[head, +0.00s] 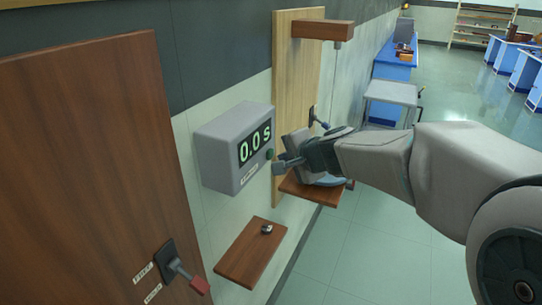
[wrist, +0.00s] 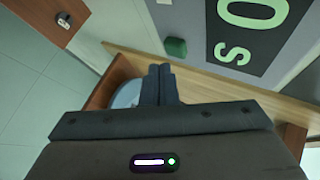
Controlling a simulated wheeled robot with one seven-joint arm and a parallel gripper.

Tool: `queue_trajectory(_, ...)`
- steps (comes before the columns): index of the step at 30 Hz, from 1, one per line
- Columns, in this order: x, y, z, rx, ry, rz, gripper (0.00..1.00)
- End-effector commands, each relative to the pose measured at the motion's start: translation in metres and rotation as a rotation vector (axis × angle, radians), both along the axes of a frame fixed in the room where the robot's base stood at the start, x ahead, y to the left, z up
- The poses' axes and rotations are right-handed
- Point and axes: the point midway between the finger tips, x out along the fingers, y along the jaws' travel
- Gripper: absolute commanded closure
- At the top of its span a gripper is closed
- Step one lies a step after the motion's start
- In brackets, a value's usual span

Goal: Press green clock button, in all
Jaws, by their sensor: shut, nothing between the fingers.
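The grey clock box (head: 222,150) is fixed to the wall left of centre in the head view. Its display (head: 255,142) reads 0.0s in pale green. The green button (head: 269,154) sticks out of the clock's right side, and it also shows in the wrist view (wrist: 175,47). My gripper (head: 277,167) is shut and empty, with its tips close to the button, just below and right of it in the head view. In the wrist view the closed fingers (wrist: 160,68) show a small gap to the button. Whether they touch it is hard to tell.
A wooden board (head: 297,80) with a top bracket (head: 322,29) and a hanging wire stands behind my gripper. A small brown shelf (head: 245,262) holds a small metal piece (head: 267,229). A brown panel (head: 80,150) at left carries a red-tipped lever (head: 194,282). Floor is open at right.

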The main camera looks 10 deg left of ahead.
Motion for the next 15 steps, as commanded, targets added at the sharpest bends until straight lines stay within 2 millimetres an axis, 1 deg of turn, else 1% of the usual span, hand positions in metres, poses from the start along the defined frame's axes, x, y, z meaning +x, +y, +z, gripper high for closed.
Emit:
queue_trajectory(7, -0.001, -0.003, -0.001, 0.0, 0.0, -0.001, 1.0)
queue_trajectory(15, -0.01, -0.028, -0.002, 0.0, 0.0, -0.002, 1.0)
